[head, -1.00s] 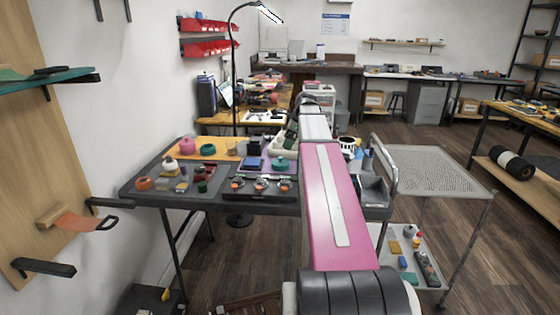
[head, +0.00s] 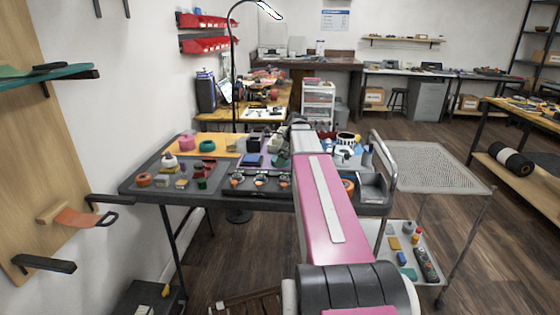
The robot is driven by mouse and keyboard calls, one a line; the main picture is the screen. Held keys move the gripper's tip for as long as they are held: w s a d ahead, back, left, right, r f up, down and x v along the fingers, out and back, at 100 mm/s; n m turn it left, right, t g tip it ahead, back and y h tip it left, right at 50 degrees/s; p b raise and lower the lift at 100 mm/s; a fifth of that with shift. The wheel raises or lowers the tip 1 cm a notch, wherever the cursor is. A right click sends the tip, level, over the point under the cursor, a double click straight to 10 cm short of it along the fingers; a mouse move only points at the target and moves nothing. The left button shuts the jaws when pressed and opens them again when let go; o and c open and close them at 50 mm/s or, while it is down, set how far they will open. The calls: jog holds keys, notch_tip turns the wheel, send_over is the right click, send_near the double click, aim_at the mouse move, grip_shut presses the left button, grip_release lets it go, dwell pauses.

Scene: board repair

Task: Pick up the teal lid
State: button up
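My gripper (head: 287,148) is at the far end of the arm, low over the bench and close to the lid. Its fingers are mostly hidden and small, so I cannot tell whether they are open or touch the lid. A separate teal ring-shaped part (head: 207,146) lies further left, beside a pink pot (head: 187,142).
A black tray with several round parts (head: 260,182) lies at the bench front. Small coloured parts sit to its left. A lamp pole (head: 233,75) rises behind the bench.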

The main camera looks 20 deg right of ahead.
jog(key=shift+f, duration=0.1)
jog(key=c, duration=0.7)
jog(key=shift+c, duration=0.2)
jog(key=shift+r, duration=0.6)
notch_tip(320, 180, up, 2)
jog(key=shift+r, duration=0.25)
jog(key=s+a+r, duration=0.3)
jog(key=a+r, duration=0.4)
jog(key=a, duration=0.4)
jog(key=w+a, duration=0.9)
jog(key=w, duration=0.5)
jog(key=w+a, duration=0.9)
jog(key=w, duration=0.5)
jog(key=shift+s+a+f, duration=0.1)
jog(key=shift+f, duration=1.55)
jog(key=shift+s+a+f, duration=0.1)
jog(key=shift+f, duration=1.55)
